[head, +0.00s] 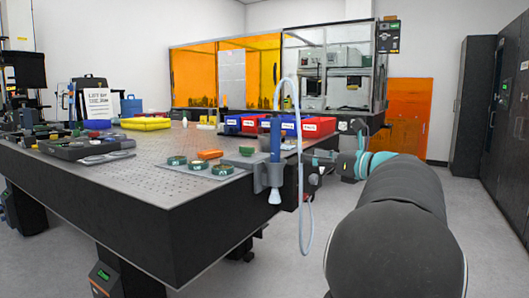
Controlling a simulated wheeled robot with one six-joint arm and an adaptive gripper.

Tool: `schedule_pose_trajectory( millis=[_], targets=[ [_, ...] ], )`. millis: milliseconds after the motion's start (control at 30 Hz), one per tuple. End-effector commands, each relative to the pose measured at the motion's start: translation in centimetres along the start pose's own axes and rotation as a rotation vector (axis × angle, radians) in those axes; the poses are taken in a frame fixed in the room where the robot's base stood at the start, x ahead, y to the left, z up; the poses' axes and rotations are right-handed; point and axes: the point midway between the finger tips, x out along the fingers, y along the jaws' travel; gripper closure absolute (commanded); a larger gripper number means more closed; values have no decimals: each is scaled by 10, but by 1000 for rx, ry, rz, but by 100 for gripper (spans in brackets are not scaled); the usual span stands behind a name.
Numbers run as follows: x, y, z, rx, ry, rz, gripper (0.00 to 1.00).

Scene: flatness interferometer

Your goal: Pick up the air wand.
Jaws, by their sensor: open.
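The air wand (276,142) has a blue handle and stands upright in a grey holder (262,177) on the near right corner of the optical table. Its pale nozzle (275,197) points down below the holder. A clear hose loops up from its top and hangs down on the right side. My gripper (309,168) is at the end of my arm, just right of the wand and holder, at about the holder's height. It is open and small in view. I cannot tell whether it touches the hose or the wand.
The perforated table (150,180) carries a mat with green round parts (222,170), an orange block (210,154), and red and blue bins (318,127) behind the wand. An orange-panelled enclosure stands at the back. Dark cabinets line the right wall; floor is free on the right.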

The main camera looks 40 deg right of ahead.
Motion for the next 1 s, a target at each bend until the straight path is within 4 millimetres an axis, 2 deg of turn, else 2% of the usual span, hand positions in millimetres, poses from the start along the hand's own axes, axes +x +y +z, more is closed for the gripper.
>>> schedule_pose_trajectory(
  millis=[400, 767, 1000],
  targets=[
    [68, 0, 1, 3, -3, 2, 40],
    [90, 1, 0, 2, -2, 1, 40],
    [122, 3, -3, 3, -2, 3, 40]
  ],
)
